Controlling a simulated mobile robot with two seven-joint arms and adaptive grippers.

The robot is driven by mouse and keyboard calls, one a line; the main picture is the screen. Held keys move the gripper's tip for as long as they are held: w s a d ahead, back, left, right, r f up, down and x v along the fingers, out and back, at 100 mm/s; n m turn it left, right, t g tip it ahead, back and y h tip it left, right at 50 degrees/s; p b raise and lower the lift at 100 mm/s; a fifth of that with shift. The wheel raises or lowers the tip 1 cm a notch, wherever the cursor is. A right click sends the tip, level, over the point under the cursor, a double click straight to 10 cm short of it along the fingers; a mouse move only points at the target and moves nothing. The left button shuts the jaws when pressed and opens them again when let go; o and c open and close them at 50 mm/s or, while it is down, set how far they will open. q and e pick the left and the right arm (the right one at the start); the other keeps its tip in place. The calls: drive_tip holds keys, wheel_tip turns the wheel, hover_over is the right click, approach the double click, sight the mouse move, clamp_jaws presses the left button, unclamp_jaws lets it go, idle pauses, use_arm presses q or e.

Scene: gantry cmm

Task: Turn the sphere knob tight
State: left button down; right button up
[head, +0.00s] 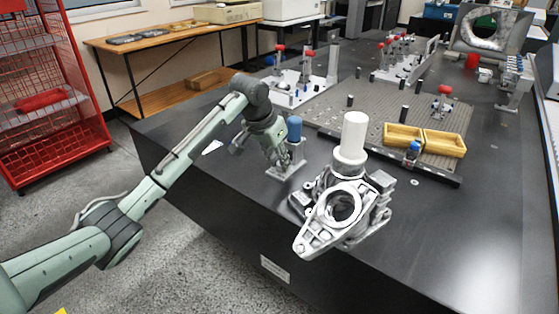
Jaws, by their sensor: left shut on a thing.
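My left gripper (277,157) reaches in from the left and points down at a small grey stand (288,170) near the left edge of the dark table. A blue cylinder-shaped top (295,128) rises on the stand, just right of the gripper. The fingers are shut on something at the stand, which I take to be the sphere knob. The knob is hidden behind the fingers, and I cannot tell how far it is turned. My right gripper is not in view.
A grey metal casting (343,215) with a white cylinder (352,138) stands close to the right of the stand. Behind is a perforated plate (375,122) with yellow bins (443,143). A red rack (50,90) stands at left. The table's front right is clear.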

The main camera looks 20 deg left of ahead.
use_arm(q)
drive_tip(key=m, duration=0.1)
drive_tip(key=m+h, duration=0.1)
drive_tip(key=m, duration=0.1)
drive_tip(key=m+g, duration=0.1)
drive_tip(key=shift+w+a+m+h, duration=0.2)
drive_tip(key=shift+a+m+h, duration=0.1)
drive_tip(key=m+g+h, duration=0.1)
drive_tip(key=m, duration=0.3)
drive_tip(key=shift+w, duration=0.15)
drive_tip(key=shift+w+m+g, duration=0.1)
drive_tip(key=shift+m+g, duration=0.5)
drive_tip(key=shift+m, duration=0.9)
drive_tip(key=shift+a+m, duration=0.1)
drive_tip(key=shift+m, duration=0.2)
drive_tip(key=shift+g, duration=0.3)
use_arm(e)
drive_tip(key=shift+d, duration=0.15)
use_arm(q)
drive_tip(key=c, duration=1.6)
unclamp_jaws()
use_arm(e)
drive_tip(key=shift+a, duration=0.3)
